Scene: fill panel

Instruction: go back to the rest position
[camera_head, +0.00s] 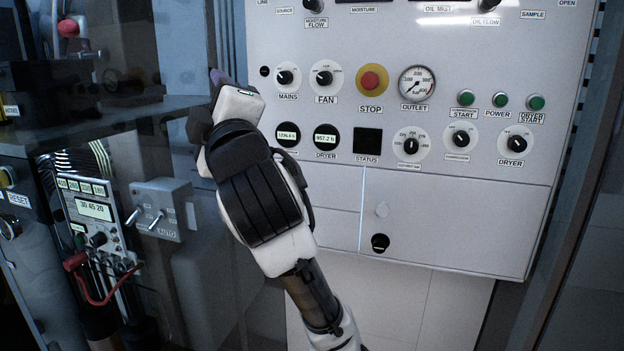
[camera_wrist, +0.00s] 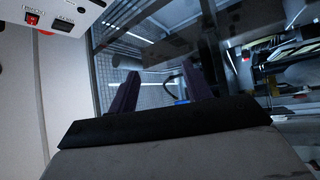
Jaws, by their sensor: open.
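My gripper (camera_wrist: 160,90) shows in the wrist view with two dark fingers spread apart and nothing between them. In the head view my arm rises from the bottom middle and leans up to the left in front of the panel. The gripper end (camera_head: 217,80) is near the panel's left edge, mostly hidden behind my wrist. The grey fill panel (camera_head: 450,210) carries knobs, labelled dials, a red STOP button (camera_head: 371,80) on a yellow ring and several green buttons. I cannot tell the exact gap between my gripper and the panel edge.
A grey cabinet with a small control unit (camera_head: 95,210), a red cable (camera_head: 100,295) and a switch box (camera_head: 160,210) stands at the left. A red rocker switch (camera_wrist: 32,19) shows top left in the wrist view. A glass-like pane lies beyond the fingers.

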